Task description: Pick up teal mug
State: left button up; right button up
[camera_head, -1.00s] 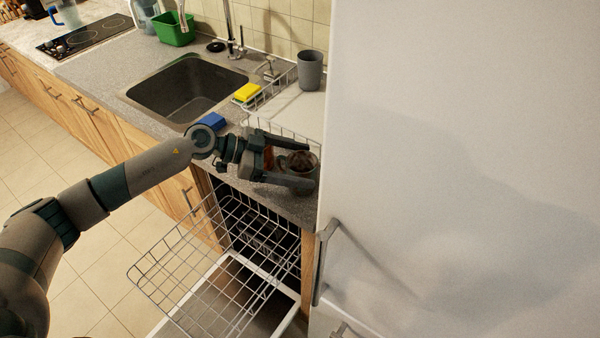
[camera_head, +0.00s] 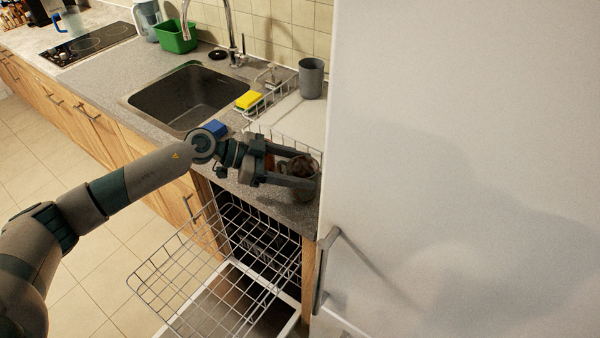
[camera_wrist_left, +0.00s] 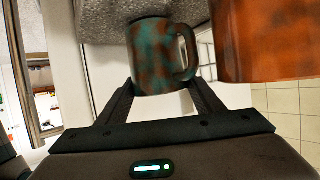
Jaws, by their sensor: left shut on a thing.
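The teal mug (camera_wrist_left: 160,55) shows in the left wrist view, mottled teal and rusty brown, with its handle on the right. It sits between the two dark fingers of my left gripper (camera_wrist_left: 160,100), which is shut on it. In the head view my left gripper (camera_head: 308,168) reaches over the counter's right end beside the fridge, with the mug (camera_head: 303,166) between its fingers. I cannot tell whether the mug touches the counter. My right gripper is not in view.
An orange-brown object (camera_wrist_left: 268,40) is close by in the left wrist view. A grey cup (camera_head: 311,78) stands behind the gripper, near a wire rack. The white fridge (camera_head: 460,150) is close on the right. An open dishwasher rack (camera_head: 205,275) extends below the counter.

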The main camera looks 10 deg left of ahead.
pick_arm(q)
notch_tip(320, 180, up, 9)
jog(key=b, duration=0.1)
jog(key=shift+r, duration=0.15)
dwell(0.3)
jog(key=shift+s+d, duration=0.1)
